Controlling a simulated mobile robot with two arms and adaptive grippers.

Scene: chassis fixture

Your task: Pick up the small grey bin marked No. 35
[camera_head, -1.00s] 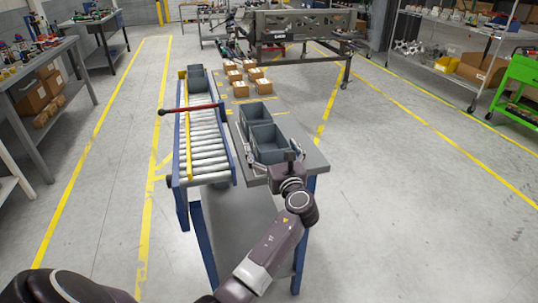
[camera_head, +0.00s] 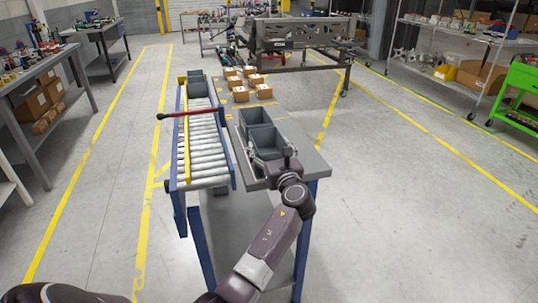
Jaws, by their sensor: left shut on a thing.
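Two small grey bins stand one behind the other on the grey bench top (camera_head: 302,158), a near bin (camera_head: 266,142) and a far bin (camera_head: 257,118). Both look empty. My left gripper (camera_head: 271,158) is at the near end of the near bin and is shut on it. The wrist hides part of the bin's near side. The bin looks upright and at or close to the bench top; I cannot tell whether it touches. No number is readable on either bin. A third grey bin (camera_head: 197,87) sits at the far end of the roller conveyor. My right gripper is not in view.
The roller conveyor (camera_head: 204,152) runs along the bench's left side, with a red-and-black bar (camera_head: 187,111) across it. A metal frame (camera_head: 303,38) stands behind. The floor to the right is clear.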

